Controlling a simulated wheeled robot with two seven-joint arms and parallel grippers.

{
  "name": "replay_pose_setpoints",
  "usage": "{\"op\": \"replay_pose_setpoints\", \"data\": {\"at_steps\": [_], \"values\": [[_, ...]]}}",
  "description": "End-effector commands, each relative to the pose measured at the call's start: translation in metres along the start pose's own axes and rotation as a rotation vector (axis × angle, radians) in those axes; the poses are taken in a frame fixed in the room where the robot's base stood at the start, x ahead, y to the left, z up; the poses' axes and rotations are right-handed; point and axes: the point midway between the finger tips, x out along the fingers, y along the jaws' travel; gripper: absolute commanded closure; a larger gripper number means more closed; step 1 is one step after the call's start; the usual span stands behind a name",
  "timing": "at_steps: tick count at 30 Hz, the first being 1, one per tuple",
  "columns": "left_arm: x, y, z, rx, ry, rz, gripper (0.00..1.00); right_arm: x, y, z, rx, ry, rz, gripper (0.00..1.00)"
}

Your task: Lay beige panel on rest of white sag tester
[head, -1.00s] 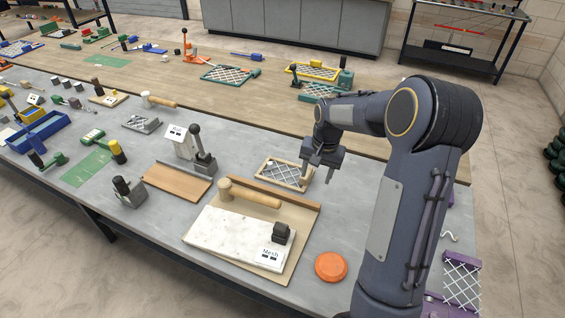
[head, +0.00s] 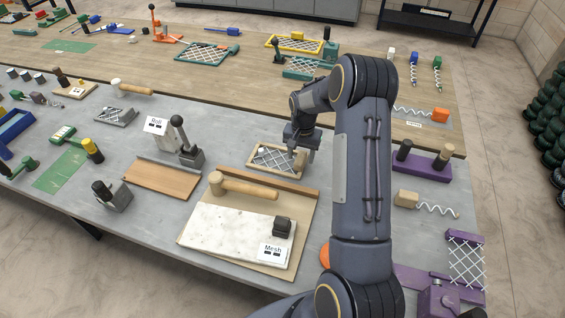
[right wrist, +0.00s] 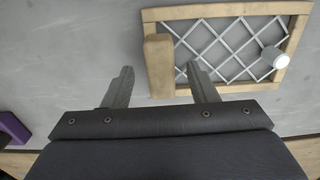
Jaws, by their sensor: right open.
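The beige panel (head: 252,164) lies flat on the grey table, a wooden frame around pale diagonal mesh. It also shows in the right wrist view (right wrist: 223,12), with a beige block (right wrist: 160,66) on one side and a small white cylinder (right wrist: 274,57) near the opposite side. My right gripper (head: 303,150) is open at the panel's right end. In the wrist view its fingers point toward the beige block, one to each side; contact cannot be told. A white slab (head: 225,228) labelled Mesh lies in front on a tan board; I cannot tell whether it is the white sag tester.
A dark lever tool (head: 185,145) stands left of the panel. An orange disc (head: 324,255) is partly behind my arm. Purple blocks (head: 425,168) and a purple-ended mesh (head: 465,262) lie to the right.

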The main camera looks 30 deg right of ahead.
Motion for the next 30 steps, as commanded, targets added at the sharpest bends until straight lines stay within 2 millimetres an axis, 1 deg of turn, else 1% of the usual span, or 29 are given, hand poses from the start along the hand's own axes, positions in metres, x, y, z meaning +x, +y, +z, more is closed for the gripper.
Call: {"op": "replay_pose_setpoints", "data": {"at_steps": [1, 6, 7, 18, 19, 26, 30], "values": [[0.0017, -0.0008, 0.0008, 0.000, 0.000, 0.000, 0.64, 0.0030, -0.0003, -0.0001, 0.000, 0.001, -0.001, 0.47], [0.0004, -0.0002, 0.0001, 0.000, 0.000, 0.000, 0.64, 0.0014, -0.0005, -0.0001, 0.000, 0.001, -0.001, 0.47], [0.0004, -0.0002, 0.0000, 0.000, 0.000, 0.000, 0.64, 0.0013, -0.0005, -0.0001, 0.000, 0.001, -0.001, 0.50], [0.0003, -0.0002, 0.0000, 0.000, 0.000, 0.000, 0.64, 0.0011, -0.0005, 0.0000, 0.000, 0.001, -0.001, 0.98], [0.0004, -0.0002, 0.0000, 0.000, 0.000, 0.000, 0.64, 0.0011, -0.0005, 0.0000, 0.000, 0.001, -0.001, 1.00], [0.0001, -0.0001, -0.0001, 0.000, 0.000, 0.000, 0.64, 0.0001, -0.0008, -0.0004, 0.000, 0.002, -0.003, 1.00], [-0.0032, 0.0014, -0.0018, 0.000, 0.000, 0.000, 0.64, -0.0062, -0.0009, -0.0005, 0.000, 0.003, -0.003, 1.00]]}}
